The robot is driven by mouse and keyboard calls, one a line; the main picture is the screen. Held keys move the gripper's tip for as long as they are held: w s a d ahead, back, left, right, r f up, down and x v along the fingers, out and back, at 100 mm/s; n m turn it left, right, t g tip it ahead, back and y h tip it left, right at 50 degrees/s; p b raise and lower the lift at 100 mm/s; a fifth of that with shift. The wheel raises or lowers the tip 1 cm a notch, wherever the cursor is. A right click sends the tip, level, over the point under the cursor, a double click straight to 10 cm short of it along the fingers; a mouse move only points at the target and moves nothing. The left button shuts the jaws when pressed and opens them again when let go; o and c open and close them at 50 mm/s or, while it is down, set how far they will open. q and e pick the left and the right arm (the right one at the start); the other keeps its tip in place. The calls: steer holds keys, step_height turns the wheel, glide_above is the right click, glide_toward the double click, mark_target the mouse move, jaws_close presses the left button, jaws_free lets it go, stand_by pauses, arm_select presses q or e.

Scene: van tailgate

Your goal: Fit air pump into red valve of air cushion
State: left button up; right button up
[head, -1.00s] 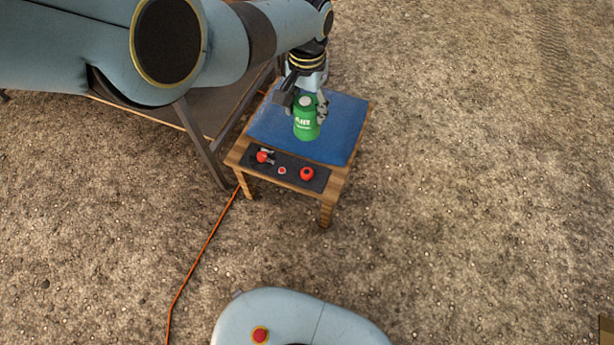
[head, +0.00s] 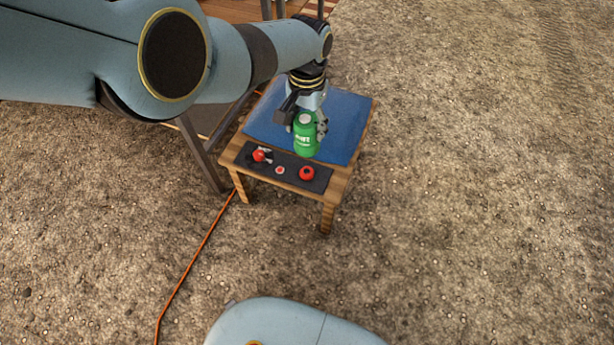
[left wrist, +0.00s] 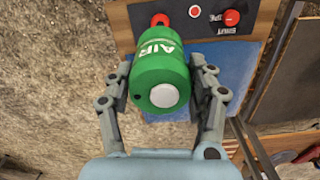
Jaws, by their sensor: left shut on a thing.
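The air pump (head: 306,137) is a green cylinder marked AIR with a pale round knob on its end. My left gripper (head: 307,123) is shut on it, one finger on each side, also in the left wrist view (left wrist: 160,88). The pump is over the blue air cushion (head: 350,110), near the dark panel at its front. The red valve (head: 307,173) is a round fitting at the panel's right end, just in front of the pump. In the left wrist view the red valve (left wrist: 160,19) shows past the pump's far end, partly hidden. My right gripper is out of view.
The dark panel (head: 240,153) also carries a red lever (head: 260,155) and a small red button (head: 280,170). It lies on a small wooden table (head: 338,190). An orange cord (head: 200,245) runs over gravelly ground. A larger frame stands behind at left.

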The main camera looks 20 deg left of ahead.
arm_select(q)
step_height(320, 180, down, 2)
steer(key=shift+b, duration=0.55)
steer(key=shift+f+b, duration=0.6)
steer(key=shift+f, duration=0.15)
steer(key=shift+f+b, duration=0.6)
steer(key=shift+f, duration=0.1)
steer(key=shift+f+b, duration=0.55)
steer(key=shift+f, duration=0.2)
step_height(320, 180, down, 3)
steer(key=b, duration=0.2)
steer(key=shift+f+b, duration=0.15)
steer(key=shift+b, duration=0.2)
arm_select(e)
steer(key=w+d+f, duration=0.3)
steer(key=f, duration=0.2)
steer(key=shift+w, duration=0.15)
